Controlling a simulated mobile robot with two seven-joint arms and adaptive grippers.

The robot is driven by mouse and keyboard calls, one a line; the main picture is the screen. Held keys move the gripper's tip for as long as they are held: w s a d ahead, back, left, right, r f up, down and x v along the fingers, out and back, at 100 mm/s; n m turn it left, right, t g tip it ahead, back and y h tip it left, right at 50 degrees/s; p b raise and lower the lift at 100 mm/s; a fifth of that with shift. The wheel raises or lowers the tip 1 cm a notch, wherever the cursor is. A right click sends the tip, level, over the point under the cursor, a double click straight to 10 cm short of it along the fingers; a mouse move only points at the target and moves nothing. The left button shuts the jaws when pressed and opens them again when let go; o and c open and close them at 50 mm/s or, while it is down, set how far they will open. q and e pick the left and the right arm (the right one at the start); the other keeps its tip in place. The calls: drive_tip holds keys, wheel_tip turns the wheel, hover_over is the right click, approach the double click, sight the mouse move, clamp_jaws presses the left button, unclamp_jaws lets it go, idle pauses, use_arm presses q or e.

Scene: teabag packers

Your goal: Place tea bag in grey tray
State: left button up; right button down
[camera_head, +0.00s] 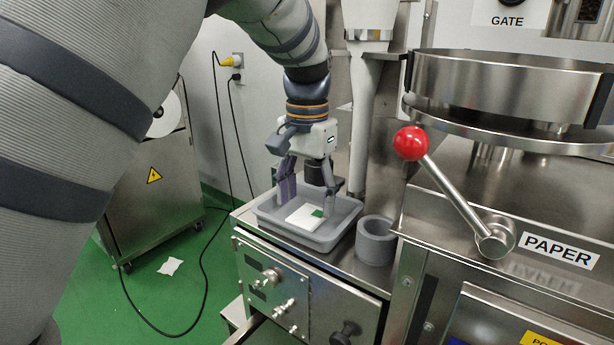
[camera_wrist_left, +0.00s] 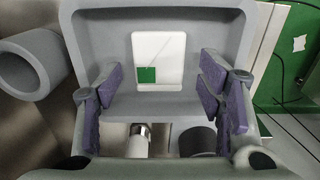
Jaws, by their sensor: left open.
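The grey tray (camera_head: 345,223) stands on the steel counter beside the machine. A white tea bag (camera_head: 297,219) with a green corner patch lies flat inside it. In the left wrist view the tea bag (camera_wrist_left: 160,52) rests on the floor of the tray (camera_wrist_left: 100,30). My left gripper (camera_head: 308,203) points down over the tray, open, with its purple-padded fingers apart. In the wrist view the fingers of the left gripper (camera_wrist_left: 163,95) are spread to either side, with nothing between them. My right gripper is not in view.
A grey cylindrical cup (camera_head: 376,242) stands right of the tray. A red-knobbed lever (camera_head: 411,143) projects from the machine at right. A white piece (camera_head: 170,266) lies on the green floor at left, near a black cable. A steel cabinet (camera_head: 150,200) stands behind.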

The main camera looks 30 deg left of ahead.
sight(307, 216)
use_arm(q)
wheel_tip(307, 216, up, 10)
idle(0.6)
